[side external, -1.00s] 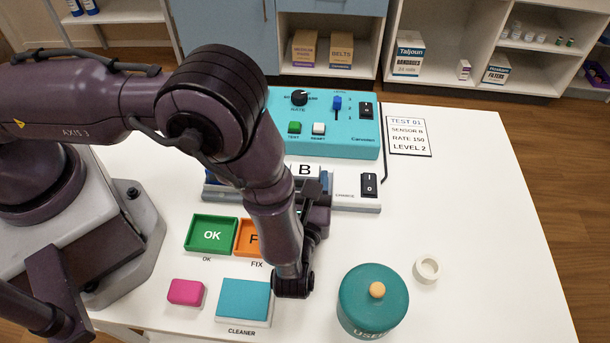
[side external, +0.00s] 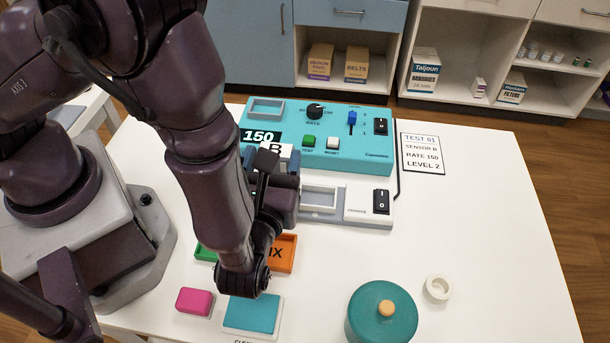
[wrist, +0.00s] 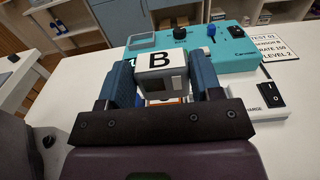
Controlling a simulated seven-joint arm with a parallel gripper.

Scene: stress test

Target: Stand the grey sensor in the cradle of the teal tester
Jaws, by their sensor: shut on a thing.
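My gripper (wrist: 162,85) is shut on the grey sensor (wrist: 160,62), a pale block with a white top marked B. In the side external view the sensor (side external: 277,150) is held just in front of the teal tester (side external: 345,152), near its display reading 150. The tester's cradle (side external: 266,104), a pale-rimmed rectangular recess, lies at its back left corner, apart from the sensor. The cradle also shows beyond the sensor in the wrist view (wrist: 142,41). The sensor's lower part is hidden in the side external view.
The charger (side external: 362,216), with a slot and black switch, lies in front of the tester. The tester has a rate knob (side external: 315,110) and a blue slider (side external: 352,118). A card (side external: 422,154) reads sensor B, rate 150, level 2. A teal lidded pot (side external: 381,318) stands front right.

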